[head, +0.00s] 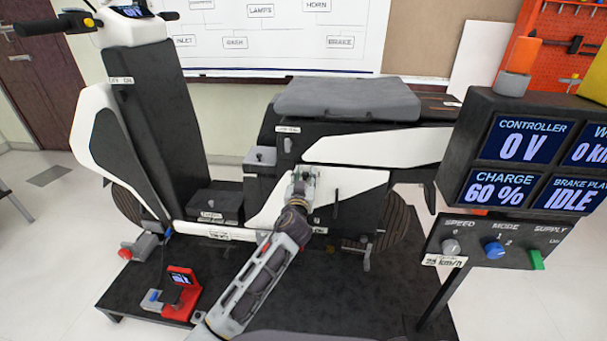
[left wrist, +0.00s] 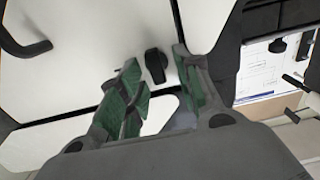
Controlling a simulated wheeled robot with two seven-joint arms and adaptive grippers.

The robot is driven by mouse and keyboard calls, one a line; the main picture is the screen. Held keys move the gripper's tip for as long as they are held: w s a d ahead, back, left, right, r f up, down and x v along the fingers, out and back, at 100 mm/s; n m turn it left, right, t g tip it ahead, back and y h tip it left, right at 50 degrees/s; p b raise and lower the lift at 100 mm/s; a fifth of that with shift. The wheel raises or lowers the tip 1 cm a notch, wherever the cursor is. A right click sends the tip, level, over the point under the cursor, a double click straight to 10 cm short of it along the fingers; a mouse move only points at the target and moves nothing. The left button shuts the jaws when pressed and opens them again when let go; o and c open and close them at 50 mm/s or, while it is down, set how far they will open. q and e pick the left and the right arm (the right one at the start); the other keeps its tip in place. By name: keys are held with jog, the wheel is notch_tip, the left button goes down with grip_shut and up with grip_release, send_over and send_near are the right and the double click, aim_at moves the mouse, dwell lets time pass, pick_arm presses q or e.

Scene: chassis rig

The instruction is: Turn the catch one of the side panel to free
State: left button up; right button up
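The white side panel (head: 352,187) is on the scooter's flank below the seat. It fills much of the left wrist view as pale plates with dark seams (left wrist: 95,45). A small black catch (left wrist: 155,66) stands out from the panel in the left wrist view. My left gripper (head: 303,178) is at the panel in the head view and hides the catch there. In the left wrist view its green-padded fingers (left wrist: 157,60) are apart, one on each side of the catch. I cannot tell whether they touch it. My right gripper is not in view.
A black curved handle (left wrist: 25,45) sticks out from the panel. A display box (head: 520,150) and switch panel (head: 500,245) stand to the right. A red meter (head: 181,295) is on the dark platform (head: 320,295) at front left. The platform's front right is clear.

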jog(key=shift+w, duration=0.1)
pick_arm(q)
grip_shut()
dwell(0.3)
